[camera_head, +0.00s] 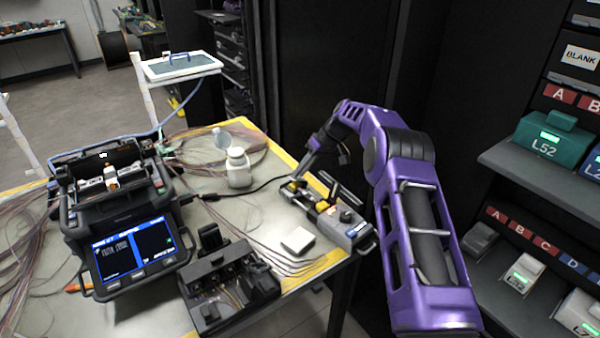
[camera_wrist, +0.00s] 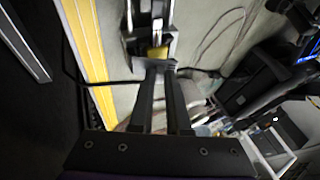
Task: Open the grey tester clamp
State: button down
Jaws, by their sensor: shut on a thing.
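The grey tester (camera_head: 352,232) sits at the right corner of the table in the head view, with yellow parts and dark bars on top. Its clamp (camera_head: 297,187) is at the far left end of the tester. My gripper (camera_head: 300,174) reaches down to that end from behind. In the wrist view my gripper (camera_wrist: 159,68) has its two long dark fingers together at the tips, shut on the clamp at its near edge. A yellow part of the clamp (camera_wrist: 157,52) shows just beyond the tips. The fingers hide the gripped part, so I cannot tell how far the clamp is lifted.
A white bottle (camera_head: 238,168) stands left of the tester, with a black cable passing between. A small white box (camera_head: 298,240) lies in front. The fusion splicer (camera_head: 125,225) and a black tool (camera_head: 228,283) are farther left. Dark cabinets rise behind; shelves stand right.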

jog(key=shift+w+d+g+y, duration=0.2)
jog(key=shift+g+y, duration=0.1)
jog(key=shift+y, duration=0.2)
dwell(0.4)
jog(key=c, duration=0.9)
grip_release()
